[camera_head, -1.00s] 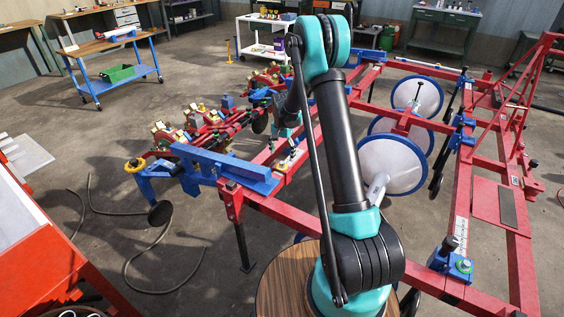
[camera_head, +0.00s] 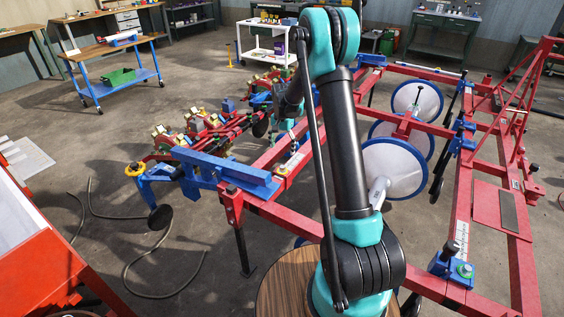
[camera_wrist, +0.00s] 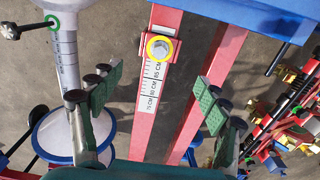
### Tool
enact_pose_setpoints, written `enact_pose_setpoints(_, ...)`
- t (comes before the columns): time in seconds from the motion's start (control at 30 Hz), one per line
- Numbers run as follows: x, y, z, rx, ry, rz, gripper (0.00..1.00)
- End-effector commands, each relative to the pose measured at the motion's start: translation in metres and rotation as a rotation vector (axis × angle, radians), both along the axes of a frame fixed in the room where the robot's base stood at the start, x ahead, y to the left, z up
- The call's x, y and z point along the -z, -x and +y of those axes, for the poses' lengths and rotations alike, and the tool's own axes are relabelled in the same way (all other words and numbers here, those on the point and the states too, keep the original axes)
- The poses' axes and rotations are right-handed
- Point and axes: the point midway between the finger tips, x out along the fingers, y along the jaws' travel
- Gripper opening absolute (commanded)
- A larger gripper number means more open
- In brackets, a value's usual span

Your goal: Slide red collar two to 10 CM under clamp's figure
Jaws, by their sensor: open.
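In the wrist view a red sleeve (camera_wrist: 145,48) with a yellow-ringed bolt sits on a red beam (camera_wrist: 143,140). The beam's scale (camera_wrist: 153,88) reads 75, 80 and 85 CM beside and below the sleeve; I cannot read which collar number it bears. In the head view the yellow-ringed bolt (camera_head: 282,171) shows beside the blue beam. My gripper (camera_wrist: 158,98) is open and empty, its green-padded fingers apart on either side of the scaled beam. In the head view my gripper is partly hidden behind my arm. No 10 CM figure is readable.
A blue beam (camera_wrist: 255,18) lies across the upper right of the wrist view. A white tube (camera_wrist: 65,60) with a green ring stands left, above a blue-rimmed disc (camera_wrist: 75,135). A blue clamp (camera_head: 450,264) sits on another scaled red beam in the head view.

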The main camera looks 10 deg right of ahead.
Motion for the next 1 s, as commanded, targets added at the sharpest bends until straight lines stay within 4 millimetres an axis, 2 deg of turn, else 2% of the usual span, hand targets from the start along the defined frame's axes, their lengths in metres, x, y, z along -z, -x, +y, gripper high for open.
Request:
enact_pose_setpoints(0.77, -0.001, 0.001, 0.0, -0.001, 0.0, -0.001, 0.76)
enact_pose_setpoints(0.87, -0.008, 0.008, -0.003, -0.015, -0.001, -0.008, 0.76)
enact_pose_setpoints(1.0, -0.03, 0.034, -0.013, -0.066, -0.003, -0.038, 0.76)
